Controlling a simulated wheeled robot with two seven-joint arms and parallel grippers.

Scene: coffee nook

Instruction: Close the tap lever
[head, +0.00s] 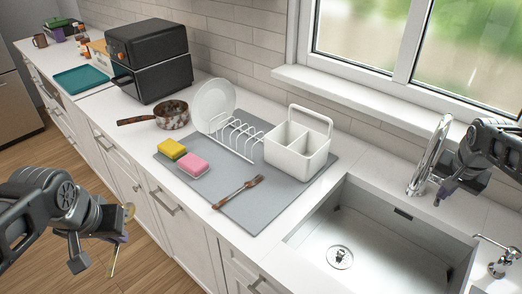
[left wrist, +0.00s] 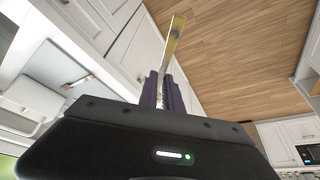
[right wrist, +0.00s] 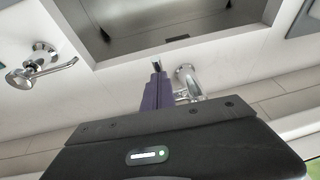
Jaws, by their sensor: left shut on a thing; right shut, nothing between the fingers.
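The chrome tap (head: 428,155) stands behind the sink, its tall spout curving upward. My right gripper (head: 439,197) is shut and empty, pointing down just right of the tap's base. In the right wrist view its purple fingers (right wrist: 157,92) are together beside the tap base (right wrist: 185,73). A small silver piece shows at the fingertips; I cannot tell whether it is the lever or whether they touch. My left gripper (head: 119,238) is shut on a brass-coloured flat utensil (left wrist: 174,40), held over the floor in front of the cabinets.
The sink (head: 365,240) is empty. A soap dispenser (head: 500,262) stands at its right. On a grey mat (head: 265,205) are a white caddy (head: 298,155), a dish rack, a plate, two sponges and a wooden fork. A pan (head: 170,115) and black oven (head: 150,60) stand further left.

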